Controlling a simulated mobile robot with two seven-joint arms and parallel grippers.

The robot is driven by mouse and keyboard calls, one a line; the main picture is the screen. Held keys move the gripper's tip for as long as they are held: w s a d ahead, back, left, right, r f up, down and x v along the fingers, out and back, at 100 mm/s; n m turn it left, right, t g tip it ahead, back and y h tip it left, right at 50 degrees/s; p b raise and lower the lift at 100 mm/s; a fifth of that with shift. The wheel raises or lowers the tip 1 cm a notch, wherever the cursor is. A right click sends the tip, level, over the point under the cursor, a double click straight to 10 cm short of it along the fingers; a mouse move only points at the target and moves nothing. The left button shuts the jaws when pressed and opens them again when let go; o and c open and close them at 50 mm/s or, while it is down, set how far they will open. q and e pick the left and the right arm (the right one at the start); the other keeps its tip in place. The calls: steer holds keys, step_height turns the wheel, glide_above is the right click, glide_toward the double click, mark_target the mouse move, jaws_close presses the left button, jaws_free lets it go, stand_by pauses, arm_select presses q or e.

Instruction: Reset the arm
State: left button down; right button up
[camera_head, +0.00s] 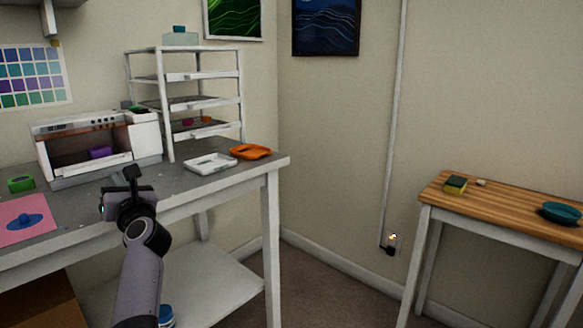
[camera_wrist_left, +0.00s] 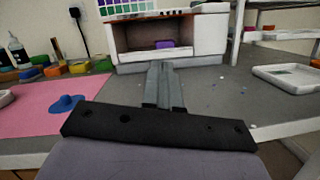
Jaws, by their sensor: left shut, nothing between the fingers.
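My left arm rises from the bottom of the head view, and its gripper (camera_head: 131,174) is at the front edge of the grey workbench (camera_head: 235,176). In the left wrist view the gripper's two fingers (camera_wrist_left: 164,68) lie side by side, shut, with nothing between them. They point toward a white oven-like box (camera_wrist_left: 168,38), which also shows in the head view (camera_head: 60,130). The gripper is apart from the box. My right gripper is in neither view.
A purple block (camera_head: 100,152) sits in the box's opening. A pink mat (camera_head: 28,217) with a blue blob (camera_head: 30,220) lies left of my gripper. A white tray (camera_head: 210,164) and orange tray (camera_head: 250,152) lie right, by a shelf rack (camera_head: 203,78). A wooden-topped table (camera_head: 500,201) stands far right.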

arm_select(q)
steer(key=s+d+f+m+t+h, duration=0.2)
steer(key=s+d+m+t+h, duration=0.25)
steer(key=m, duration=0.55)
steer(key=s+d+f+m+t+h, duration=0.1)
steer(key=d+f+m+t+h, duration=0.3)
steer(key=m+h, duration=0.5)
steer(key=s+d+f+m+g+h, duration=0.6)
steer(key=s+d+f+m+g, duration=0.55)
steer(key=f+m, duration=0.55)
steer(key=s+a+f+m+g+y, duration=0.1)
steer(key=s+f+m+g+y, duration=0.15)
steer(key=s, duration=0.65)
steer(key=s+a+f+m+g+y, duration=0.1)
steer(key=s+a+f+m+g, duration=0.2)
steer(key=s, duration=0.5)
steer(key=s+f+m+g+y, duration=0.1)
steer(key=s+f+m+g, duration=0.2)
steer(key=s, duration=0.6)
steer(key=w+d+f+t+h, duration=0.2)
steer(key=w+d+f+t, duration=0.2)
steer(key=w+f+t, duration=0.3)
step_height(320, 180, up, 13)
steer(key=a+p, duration=0.1)
steer(key=p, duration=1.5)
steer(key=shift+r, duration=0.15)
